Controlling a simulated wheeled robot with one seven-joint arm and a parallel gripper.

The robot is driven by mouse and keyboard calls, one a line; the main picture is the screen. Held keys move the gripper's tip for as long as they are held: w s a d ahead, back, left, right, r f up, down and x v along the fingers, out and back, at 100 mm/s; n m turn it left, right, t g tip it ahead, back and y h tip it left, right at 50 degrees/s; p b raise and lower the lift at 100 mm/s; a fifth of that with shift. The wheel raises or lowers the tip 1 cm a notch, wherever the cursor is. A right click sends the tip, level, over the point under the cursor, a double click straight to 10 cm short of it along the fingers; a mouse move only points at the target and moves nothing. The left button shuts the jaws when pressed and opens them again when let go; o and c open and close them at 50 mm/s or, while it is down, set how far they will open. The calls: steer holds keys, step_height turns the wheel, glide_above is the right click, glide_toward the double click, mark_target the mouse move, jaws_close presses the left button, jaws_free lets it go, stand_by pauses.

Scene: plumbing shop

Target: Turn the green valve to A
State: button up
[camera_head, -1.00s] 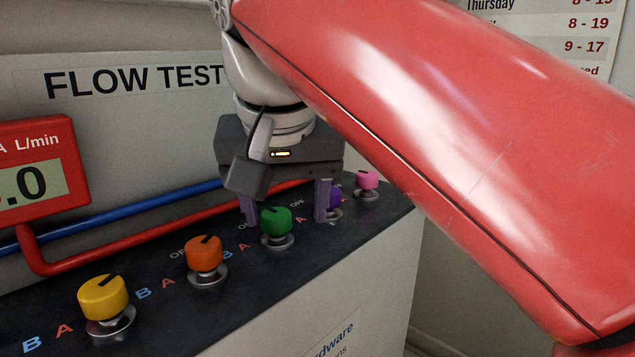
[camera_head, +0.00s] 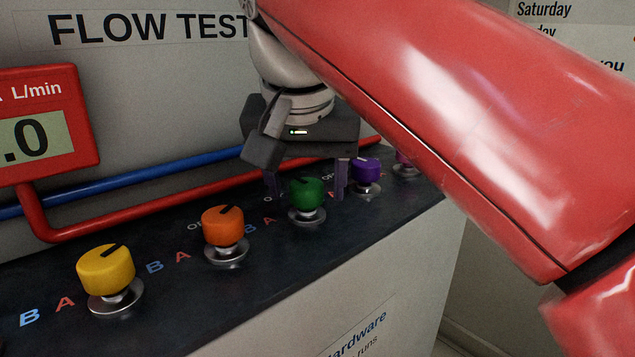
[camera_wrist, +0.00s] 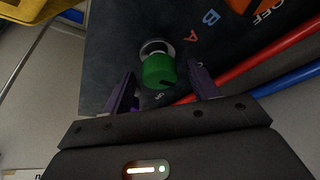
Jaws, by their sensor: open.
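The green valve (camera_head: 307,196) is a round knob with a dark pointer mark on top, on a metal base on the dark counter. In the wrist view the green valve (camera_wrist: 159,71) lies between and just beyond the two fingers. My gripper (camera_head: 306,190) is open, pointing down, with one finger on each side of the green valve. In the wrist view my gripper (camera_wrist: 160,85) shows clear gaps beside the knob. The letters A and B (camera_wrist: 211,17) are printed beside the valve. The pointer's exact setting is hard to read.
An orange valve (camera_head: 223,227) and a yellow valve (camera_head: 106,266) stand to the left. A purple valve (camera_head: 366,171) and a pink-purple one (camera_head: 406,165) stand to the right, close to my gripper. Red and blue pipes (camera_head: 150,168) run behind. A red flow meter (camera_head: 45,120) is at left.

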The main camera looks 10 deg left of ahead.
steer(key=c, duration=1)
steer(key=shift+n, duration=0.4)
steer(key=n+y+p, duration=0.1)
steer(key=n, duration=0.1)
steer(key=n+y+p, duration=0.1)
steer(key=n, duration=0.1)
steer(key=shift+d+r+n+g, duration=0.2)
steer(key=shift+n+g, duration=0.1)
steer(key=shift+g, duration=0.1)
steer(key=n+y+p, duration=0.1)
steer(key=n, duration=0.2)
steer(key=shift+w+f+n+g+p, duration=0.1)
steer(key=shift+w+n+g+p, duration=0.05)
steer(key=shift+n+g+p, duration=0.2)
steer(key=shift+n+g+y, duration=0.4)
steer(key=shift+n+g, duration=0.15)
steer(key=shift+n, duration=0.8)
